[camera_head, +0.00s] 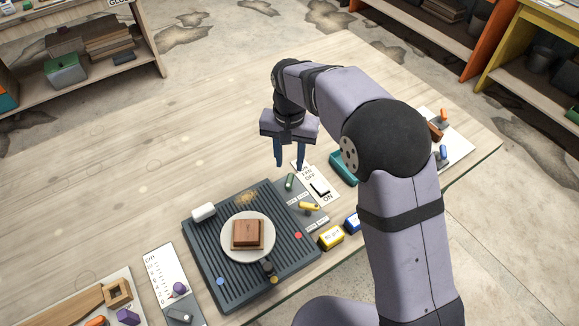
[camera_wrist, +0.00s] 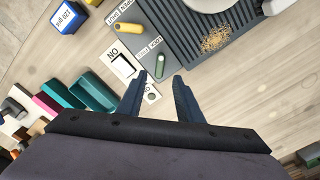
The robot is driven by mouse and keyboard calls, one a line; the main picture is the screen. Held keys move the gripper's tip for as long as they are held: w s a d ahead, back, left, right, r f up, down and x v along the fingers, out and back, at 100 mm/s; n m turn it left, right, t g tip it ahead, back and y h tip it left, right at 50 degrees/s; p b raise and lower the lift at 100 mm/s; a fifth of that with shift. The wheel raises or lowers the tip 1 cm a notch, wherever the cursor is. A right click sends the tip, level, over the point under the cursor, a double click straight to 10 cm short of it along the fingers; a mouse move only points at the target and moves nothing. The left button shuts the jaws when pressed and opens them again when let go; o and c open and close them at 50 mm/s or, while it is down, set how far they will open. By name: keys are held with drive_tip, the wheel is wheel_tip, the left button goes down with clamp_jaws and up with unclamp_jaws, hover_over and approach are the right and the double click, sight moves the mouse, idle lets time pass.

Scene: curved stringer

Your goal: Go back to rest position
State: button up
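My gripper (camera_head: 289,163) hangs from the arm in the head view, fingers pointing down, above the table near the back right corner of the dark ribbed board (camera_head: 202,256). In the wrist view the gripper (camera_wrist: 164,78) has its two blue fingers apart with nothing between the tips. A green knob (camera_wrist: 160,66) on the board shows between and just beyond the fingertips. The fingers look clear of the table, though the exact height is hard to tell.
On the board are a white plate (camera_head: 228,247) with a brown block (camera_head: 247,233), a white piece (camera_head: 204,212) and a yellow knob (camera_head: 309,206). Beside it are an ON/OFF switch panel (camera_head: 326,198), a yellow box (camera_head: 331,237) and teal blocks (camera_head: 344,168).

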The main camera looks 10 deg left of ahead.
drive_tip(key=shift+r, duration=0.2)
idle(0.3)
drive_tip(key=shift+d, duration=0.2)
drive_tip(key=s+d+f, duration=0.1)
drive_tip(key=s+d, duration=0.8)
drive_tip(key=d, duration=0.4)
drive_tip(key=s+d, duration=1)
drive_tip(key=d, duration=0.3)
drive_tip(key=shift+f, duration=0.35)
